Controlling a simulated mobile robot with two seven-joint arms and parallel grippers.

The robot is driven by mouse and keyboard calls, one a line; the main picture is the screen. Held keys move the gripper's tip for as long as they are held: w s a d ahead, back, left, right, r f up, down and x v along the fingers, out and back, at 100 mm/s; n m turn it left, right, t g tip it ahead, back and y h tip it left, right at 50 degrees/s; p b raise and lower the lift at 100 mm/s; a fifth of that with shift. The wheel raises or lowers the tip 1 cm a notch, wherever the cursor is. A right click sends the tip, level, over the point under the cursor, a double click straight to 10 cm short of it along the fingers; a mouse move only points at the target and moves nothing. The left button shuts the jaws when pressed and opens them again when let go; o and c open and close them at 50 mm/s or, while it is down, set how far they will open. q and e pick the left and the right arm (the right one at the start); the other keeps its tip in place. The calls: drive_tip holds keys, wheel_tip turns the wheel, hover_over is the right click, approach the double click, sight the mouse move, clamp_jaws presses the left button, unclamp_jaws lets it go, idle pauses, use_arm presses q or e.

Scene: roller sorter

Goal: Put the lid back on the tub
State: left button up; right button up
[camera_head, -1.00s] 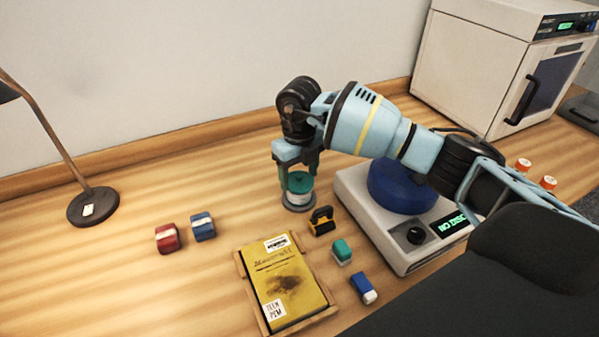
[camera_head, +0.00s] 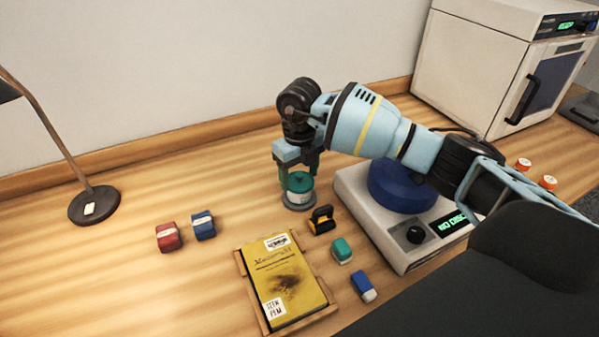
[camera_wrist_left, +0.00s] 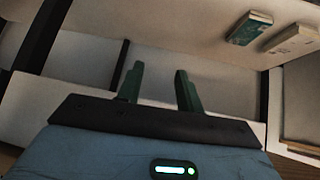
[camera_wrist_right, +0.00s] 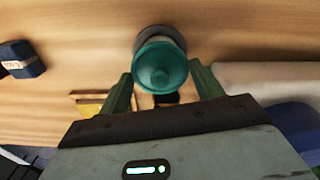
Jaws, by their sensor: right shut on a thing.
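The tub (camera_head: 299,197) is a small clear and white jar with a grey base, upright on the wooden bench. The teal lid (camera_head: 300,182) is at its top, and I cannot tell whether it is fully seated. My right gripper (camera_head: 298,170) points down over the tub and is shut on the lid. In the right wrist view the round lid (camera_wrist_right: 160,65) is between the fingers, with the grey base behind it. My left gripper shows only in the left wrist view (camera_wrist_left: 159,80), open and empty, its fingers apart.
A black and yellow item (camera_head: 321,220) stands close right of the tub. A yellow book (camera_head: 285,280) lies in a wooden tray in front. The grey machine (camera_head: 385,235) with a blue dome is to the right. Red (camera_head: 168,237) and blue (camera_head: 203,225) blocks lie left, with clear bench around them.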

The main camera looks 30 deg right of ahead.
use_arm(q)
drive_tip(key=shift+w+r, duration=0.15)
drive_tip(key=shift+r, duration=0.05)
idle(0.4)
use_arm(e)
drive_tip(key=o, duration=1.2)
drive_tip(key=shift+o, duration=0.2)
drive_tip(key=shift+r+p, duration=1.4)
drive_tip(key=shift+r, duration=2.15)
use_arm(q)
drive_tip(key=shift+t, duration=0.6)
drive_tip(key=w+r, duration=0.1)
drive_tip(key=r, duration=0.1)
drive_tip(key=w+r, duration=0.2)
drive_tip(key=shift+w+r, duration=0.2)
use_arm(e)
drive_tip(key=shift+f, duration=0.1)
drive_tip(key=shift+c, duration=0.3)
clamp_jaws()
